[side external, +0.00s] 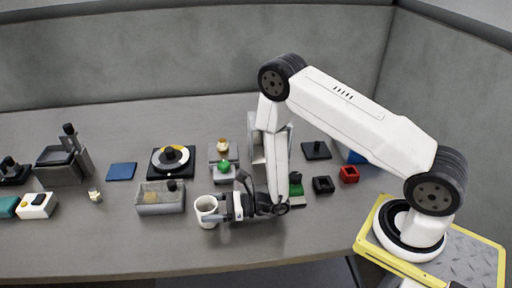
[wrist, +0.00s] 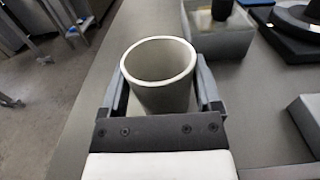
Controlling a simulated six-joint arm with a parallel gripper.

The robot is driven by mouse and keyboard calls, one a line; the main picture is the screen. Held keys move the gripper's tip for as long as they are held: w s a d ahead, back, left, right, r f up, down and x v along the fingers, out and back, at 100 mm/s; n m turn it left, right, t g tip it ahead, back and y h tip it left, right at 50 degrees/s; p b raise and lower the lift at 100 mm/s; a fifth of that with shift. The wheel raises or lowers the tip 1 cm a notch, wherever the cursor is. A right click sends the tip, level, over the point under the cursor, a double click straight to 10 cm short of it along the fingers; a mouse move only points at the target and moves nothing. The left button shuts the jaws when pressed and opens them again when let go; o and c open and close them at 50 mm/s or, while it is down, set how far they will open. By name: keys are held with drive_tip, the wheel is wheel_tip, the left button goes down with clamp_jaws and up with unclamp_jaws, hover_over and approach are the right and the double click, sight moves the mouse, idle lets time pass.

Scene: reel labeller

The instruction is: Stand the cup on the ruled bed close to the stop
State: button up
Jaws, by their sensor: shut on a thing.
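The cup (side external: 206,205) is a plain off-white, open-topped cup at the front of the table in the side view. In the wrist view the cup (wrist: 161,92) is upright or nearly so, its open mouth facing the camera. My gripper (wrist: 158,84) is shut on it, one finger on each side. In the side view my gripper (side external: 211,207) reaches the cup from the right. I cannot tell whether the cup's base touches the table. I cannot make out which thing is the ruled bed or its stop; no rulings show at this size.
Behind are a black base with a round reel (side external: 170,160), a blue mat (side external: 122,171) and a green knob (side external: 224,166). The table's front edge (side external: 150,276) is near.

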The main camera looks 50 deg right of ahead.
drive_tip(key=shift+f, duration=0.2)
drive_tip(key=o, duration=1)
drive_tip(key=shift+o, duration=0.2)
drive_tip(key=shift+v, duration=0.8)
drive_tip(key=v, duration=0.6)
drive_tip(key=shift+r, duration=0.15)
wheel_tip(320, 180, up, 5)
drive_tip(key=shift+w+f, duration=0.1)
drive_tip(key=shift+f, duration=0.1)
drive_tip(key=shift+r, duration=1.65)
